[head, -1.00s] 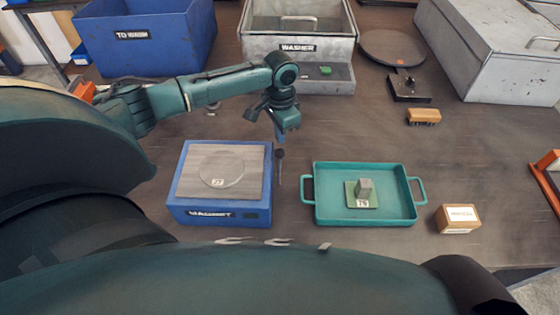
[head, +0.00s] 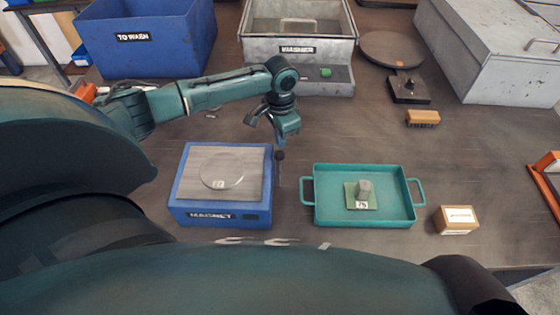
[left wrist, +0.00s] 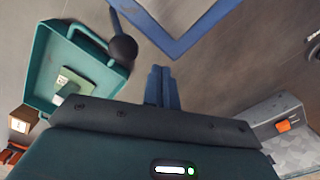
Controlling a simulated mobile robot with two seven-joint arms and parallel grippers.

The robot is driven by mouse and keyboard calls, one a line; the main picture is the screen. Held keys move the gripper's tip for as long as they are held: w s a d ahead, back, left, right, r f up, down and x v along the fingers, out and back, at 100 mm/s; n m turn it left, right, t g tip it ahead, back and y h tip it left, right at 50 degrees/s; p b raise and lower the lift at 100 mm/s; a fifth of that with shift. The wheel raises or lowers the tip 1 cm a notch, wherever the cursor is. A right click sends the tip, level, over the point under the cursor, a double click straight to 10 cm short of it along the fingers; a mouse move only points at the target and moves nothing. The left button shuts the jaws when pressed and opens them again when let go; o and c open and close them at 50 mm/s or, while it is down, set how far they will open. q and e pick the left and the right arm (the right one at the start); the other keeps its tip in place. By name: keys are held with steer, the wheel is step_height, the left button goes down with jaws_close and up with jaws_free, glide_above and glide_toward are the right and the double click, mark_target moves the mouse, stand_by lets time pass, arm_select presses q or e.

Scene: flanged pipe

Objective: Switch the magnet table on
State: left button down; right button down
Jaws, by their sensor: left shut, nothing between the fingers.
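The magnet table (head: 186,192) is a blue box labelled MAGNET with a grey top plate. A flat round disc (head: 222,169) with a number tag lies on the plate. A lever with a dark knob (head: 280,155) stands at the box's right side; the knob also shows in the left wrist view (left wrist: 122,47), beside the blue frame edge (left wrist: 178,48). My left gripper (head: 286,134) is just behind and above the knob, apart from it. Its fingertips (left wrist: 160,72) are together and empty in the left wrist view. My right gripper is not in view.
A teal tray (head: 318,210) holding a green plate with a grey block (head: 365,188) stands to the right. Beyond are a cardboard box (head: 456,220), a brush (head: 423,117), the washer (head: 298,49) and a blue TO WASH bin (head: 140,45). The table centre is clear.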

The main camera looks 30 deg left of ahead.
arm_select(q)
steer(key=shift+s+d+f+p, duration=0.1)
steer(key=shift+s+d+p, duration=0.35)
steer(key=shift+s+p, duration=0.25)
steer(key=shift+s+d+p, duration=0.45)
steer(key=shift+s+p, duration=0.1)
steer(key=shift+s, duration=0.3)
steer(key=shift+s+d+f+p, duration=0.1)
steer(key=shift+s+d+p, duration=0.35)
steer(key=shift+s+p, duration=0.25)
steer(key=shift+s+d, duration=0.45)
steer(key=shift+s, duration=0.2)
steer(key=shift+d, duration=0.1)
steer(key=shift+s+d+r, duration=0.15)
steer(key=shift+s+d, duration=0.05)
steer(key=shift+s, duration=0.3)
step_height(320, 180, up, 9)
steer(key=shift+s, duration=0.2)
steer(key=shift+d, duration=0.1)
